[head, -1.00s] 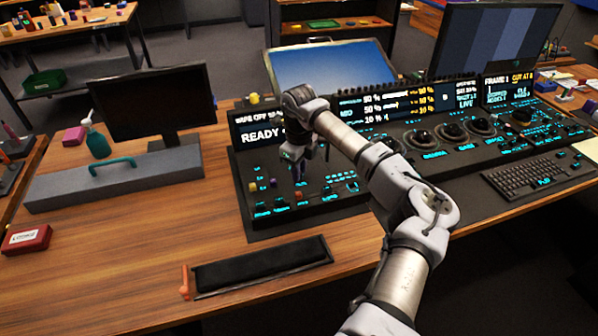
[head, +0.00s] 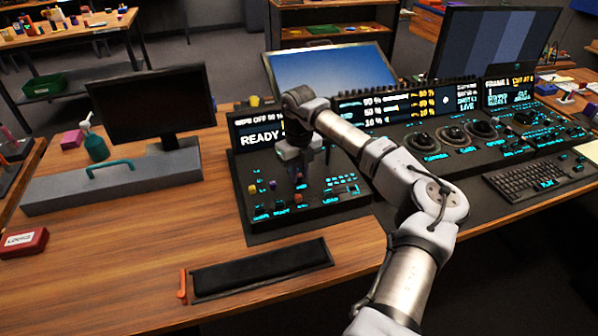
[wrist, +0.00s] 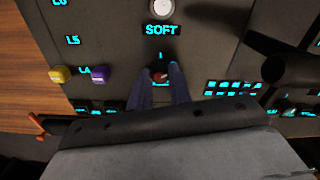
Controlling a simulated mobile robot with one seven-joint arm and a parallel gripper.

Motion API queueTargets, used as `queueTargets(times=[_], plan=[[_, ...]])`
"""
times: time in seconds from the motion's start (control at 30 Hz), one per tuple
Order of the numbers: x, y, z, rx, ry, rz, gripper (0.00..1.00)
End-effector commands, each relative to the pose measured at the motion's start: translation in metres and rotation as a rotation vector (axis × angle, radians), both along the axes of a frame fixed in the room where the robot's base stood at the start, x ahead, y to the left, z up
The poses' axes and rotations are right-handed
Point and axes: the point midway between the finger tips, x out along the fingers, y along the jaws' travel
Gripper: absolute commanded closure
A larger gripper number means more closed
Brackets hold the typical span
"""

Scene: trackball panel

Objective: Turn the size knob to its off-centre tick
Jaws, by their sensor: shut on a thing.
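My gripper (wrist: 160,80) points down at the left part of the control panel (wrist: 205,55). Its two fingers are closed on opposite sides of a small dark knob with a red part on top (wrist: 159,74). A short cyan tick shows just above this knob, under the word SOFT. The knob's own name is not readable, so I cannot confirm from lettering that it is the size knob. The lower side of the knob is hidden by the gripper body. In the head view my gripper (head: 298,175) is low over the panel and its fingertips are too small to make out.
A white round knob (wrist: 161,8) sits above SOFT. A yellow cap (wrist: 61,76) and a purple cap (wrist: 100,75) are to the left. A dark cylinder (wrist: 288,70) stands to the right. A black padded rest (head: 262,270) lies in front of the panel.

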Motion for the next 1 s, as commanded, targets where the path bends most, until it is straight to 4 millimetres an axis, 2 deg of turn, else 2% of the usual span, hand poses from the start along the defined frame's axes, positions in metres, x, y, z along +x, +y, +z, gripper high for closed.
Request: queueTargets(times=[0.23,0.27,0.43,0.77,0.87,1.0], plan=[[0.0,-0.001,0.0,-0.001,0.0,-0.001,1.0],[0.0,-0.001,0.0,-0.001,0.0,-0.001,0.79],[0.0,-0.001,0.0,-0.001,0.0,0.0,0.58],[0.0,0.0,0.003,0.0,-0.001,0.001,0.58],[0.001,0.0,0.013,-0.001,-0.003,0.001,0.58],[0.001,0.0,0.041,-0.003,-0.005,0.001,0.58]])
